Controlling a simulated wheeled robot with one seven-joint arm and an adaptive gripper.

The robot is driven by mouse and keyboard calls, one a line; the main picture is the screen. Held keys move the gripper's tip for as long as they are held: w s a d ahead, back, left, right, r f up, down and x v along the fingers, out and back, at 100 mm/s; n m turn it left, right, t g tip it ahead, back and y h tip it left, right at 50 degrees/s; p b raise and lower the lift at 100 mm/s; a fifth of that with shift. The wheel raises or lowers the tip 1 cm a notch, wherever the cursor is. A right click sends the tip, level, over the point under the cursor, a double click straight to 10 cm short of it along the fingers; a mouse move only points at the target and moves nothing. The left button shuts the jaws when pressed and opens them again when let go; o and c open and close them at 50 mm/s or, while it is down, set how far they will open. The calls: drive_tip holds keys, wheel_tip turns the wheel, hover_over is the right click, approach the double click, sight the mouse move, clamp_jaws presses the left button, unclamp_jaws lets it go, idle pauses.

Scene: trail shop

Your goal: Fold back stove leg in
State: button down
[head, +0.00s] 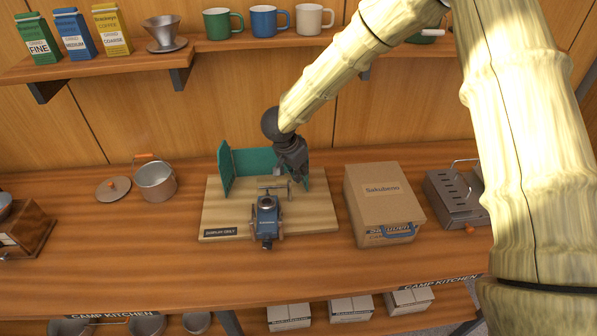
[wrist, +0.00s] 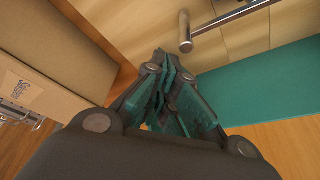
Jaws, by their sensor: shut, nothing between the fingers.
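A small camp stove (head: 266,214) with a blue body and a dark round burner stands on a pale wooden display board (head: 222,214). A grey metal leg (head: 272,187) sticks out at the stove's back; a metal rod, likely this leg, shows at the top of the wrist view (wrist: 186,36). A teal windscreen (head: 226,168) stands behind the stove and shows at the right of the wrist view (wrist: 270,85). My gripper (head: 299,178) is shut and empty, just right of the leg and near the windscreen's right panel. I cannot tell whether it touches either.
A cardboard box (head: 365,190) stands close to the right of the board. Further right is a grey metal grill (head: 455,195). A pot (head: 155,181) and its lid (head: 113,189) sit to the left. A shelf with mugs (head: 263,21) runs above.

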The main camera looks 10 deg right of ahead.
drive_tip(key=p+v, duration=0.6)
drive_tip(key=v, duration=0.2)
drive_tip(key=shift+r, duration=0.3)
drive_tip(key=shift+s, duration=0.15)
